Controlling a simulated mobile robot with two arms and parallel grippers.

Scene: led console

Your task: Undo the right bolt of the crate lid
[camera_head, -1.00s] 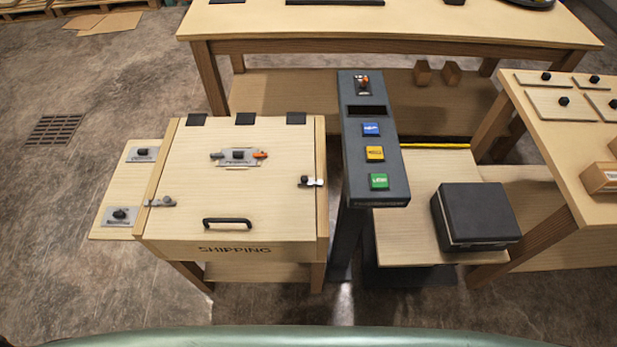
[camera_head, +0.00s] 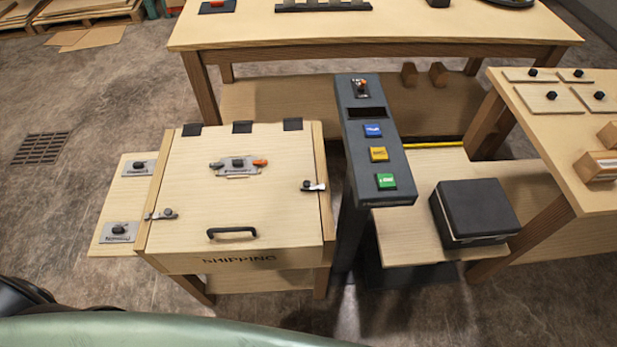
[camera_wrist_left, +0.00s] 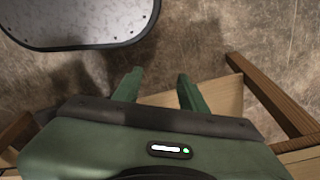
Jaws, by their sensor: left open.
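The shipping crate's wooden lid (camera_head: 200,198) is closed, with a black handle (camera_head: 231,232) near its front edge. The right bolt (camera_head: 313,186) is a small metal latch with a black knob at the lid's right edge. A similar left bolt (camera_head: 161,214) sits at the left edge. My left gripper (camera_wrist_left: 157,82) shows in the left wrist view with its two green fingers apart and nothing between them. In the head view no gripper shows; only my green body and a dark arm part appear at the bottom left, clear of the crate. My right gripper is not in view.
A dark console (camera_head: 372,130) with blue, yellow and green buttons stands close to the crate's right side. A black case (camera_head: 474,210) sits on a low shelf beyond it. A long table (camera_head: 380,28) is behind. Bare floor lies in front.

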